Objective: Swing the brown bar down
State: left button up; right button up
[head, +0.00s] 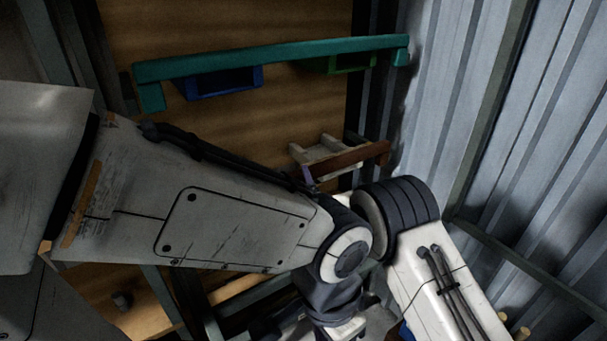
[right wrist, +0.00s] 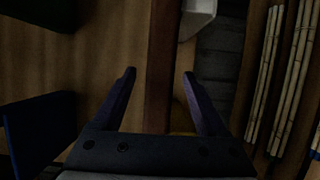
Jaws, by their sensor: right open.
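The brown bar (head: 352,160) sits near the wooden wall, slanting slightly up to the right, in front of a small pale slatted frame. In the right wrist view the brown bar (right wrist: 161,60) runs from the top edge down between the two fingers of my right gripper (right wrist: 158,78). The fingers are dark purple, spread apart, with a gap on each side of the bar. In the head view only a small purple bit of my right gripper (head: 307,176) shows by the bar's left end; my arm hides the rest. My left gripper is out of view.
A teal beam (head: 270,58) spans the upper part, with a blue bin (head: 225,82) and a green bin (head: 350,64) below it. Corrugated metal wall (head: 500,120) closes off the right. Several rattan poles (right wrist: 290,75) lie at right in the wrist view.

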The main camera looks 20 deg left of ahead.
jog(key=shift+x, duration=1.65)
grip_shut()
jog(key=shift+f, duration=0.1)
